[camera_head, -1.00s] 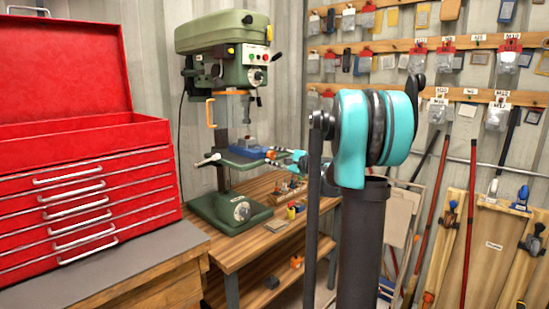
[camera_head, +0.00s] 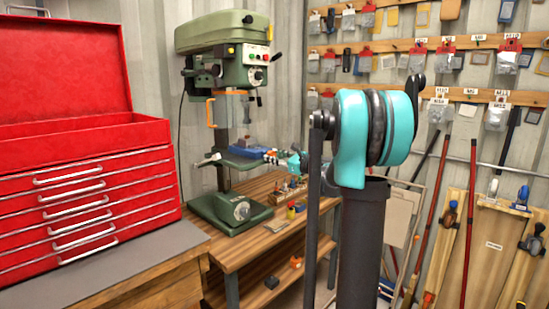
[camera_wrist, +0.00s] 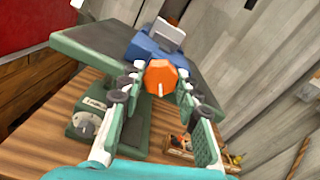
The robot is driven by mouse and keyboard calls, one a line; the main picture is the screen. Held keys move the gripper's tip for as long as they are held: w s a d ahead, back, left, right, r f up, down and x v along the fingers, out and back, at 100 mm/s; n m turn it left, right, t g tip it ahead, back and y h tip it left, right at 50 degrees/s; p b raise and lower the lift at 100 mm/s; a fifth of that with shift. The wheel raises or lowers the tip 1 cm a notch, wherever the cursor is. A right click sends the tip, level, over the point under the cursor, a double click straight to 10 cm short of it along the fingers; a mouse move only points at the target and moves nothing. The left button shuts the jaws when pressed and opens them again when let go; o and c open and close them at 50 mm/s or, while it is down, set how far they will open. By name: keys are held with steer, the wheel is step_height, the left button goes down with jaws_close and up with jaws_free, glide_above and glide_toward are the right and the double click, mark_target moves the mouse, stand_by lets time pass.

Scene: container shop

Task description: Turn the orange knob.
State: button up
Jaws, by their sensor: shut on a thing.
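The orange knob (camera_wrist: 161,77) has a faceted face with a pale mark pointing down in the wrist view. It sits at the front of a blue vise (camera_wrist: 147,50), on the green drill-press table (camera_wrist: 80,47). My gripper (camera_wrist: 159,80) has one finger on each side of the knob and is shut on it. In the head view the blue vise (camera_head: 245,153) is small, and my gripper (camera_head: 275,158) reaches its right side. The knob cannot be made out there.
The green drill press (camera_head: 228,65) stands on a wooden bench (camera_head: 250,240). A red tool chest (camera_head: 90,190) is on the left. A small tray of parts (camera_wrist: 180,150) lies below the gripper. Pegged tools and packets hang on the right wall.

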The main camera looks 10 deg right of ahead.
stand_by(0.4)
steer(key=o, duration=1.2)
steer(key=shift+c, duration=0.2)
steer(key=v, duration=1.2)
